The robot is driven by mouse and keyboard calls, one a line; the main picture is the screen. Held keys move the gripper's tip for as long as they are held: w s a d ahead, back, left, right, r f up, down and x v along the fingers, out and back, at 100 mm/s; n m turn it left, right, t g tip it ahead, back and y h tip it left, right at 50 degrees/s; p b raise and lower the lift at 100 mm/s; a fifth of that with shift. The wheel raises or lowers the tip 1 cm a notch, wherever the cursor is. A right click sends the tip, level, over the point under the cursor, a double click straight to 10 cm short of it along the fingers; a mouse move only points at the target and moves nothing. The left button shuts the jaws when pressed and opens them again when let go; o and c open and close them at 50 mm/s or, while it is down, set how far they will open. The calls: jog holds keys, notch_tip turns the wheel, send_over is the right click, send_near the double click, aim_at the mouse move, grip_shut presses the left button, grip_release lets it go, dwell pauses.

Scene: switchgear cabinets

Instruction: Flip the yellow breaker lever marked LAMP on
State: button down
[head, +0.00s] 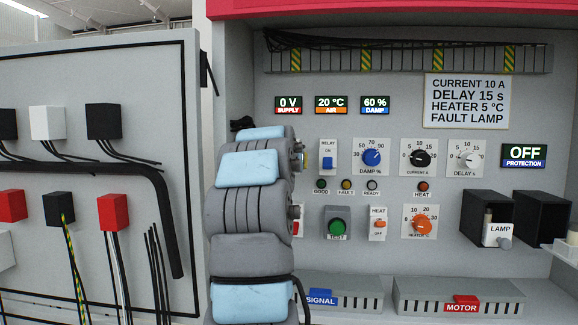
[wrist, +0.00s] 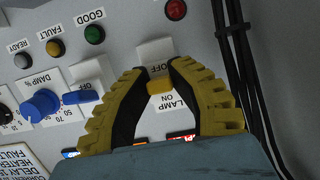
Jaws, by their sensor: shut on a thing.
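The yellow LAMP lever (wrist: 161,87) shows in the wrist view, where the picture is upside down. It sits on a white breaker between the printed words OFF and ON, with OFF above and ON below in that view. I cannot tell for certain which way it is tilted. My gripper (wrist: 160,70) has its two yellow-and-black fingers around the breaker, shut on the lever from both sides. In the head view my arm covers this lever and most of the gripper.
A blue RELAY lever (wrist: 82,97) and blue DAMP knob (wrist: 40,105) are close to the left finger. Black cables (wrist: 240,60) run at the right.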

jog(key=shift+r+g+p, duration=0.3)
jog(key=shift+g+p, duration=0.2)
jog(key=shift+p, duration=0.2)
jog(key=shift+f+g+p, duration=0.1)
jog(key=shift+g+p, duration=0.2)
jog(key=shift+p, duration=0.25)
jog(key=c, duration=0.9)
grip_release()
jog(key=shift+s, duration=0.2)
jog(key=shift+v, duration=5.9)
jog(key=shift+d, duration=0.1)
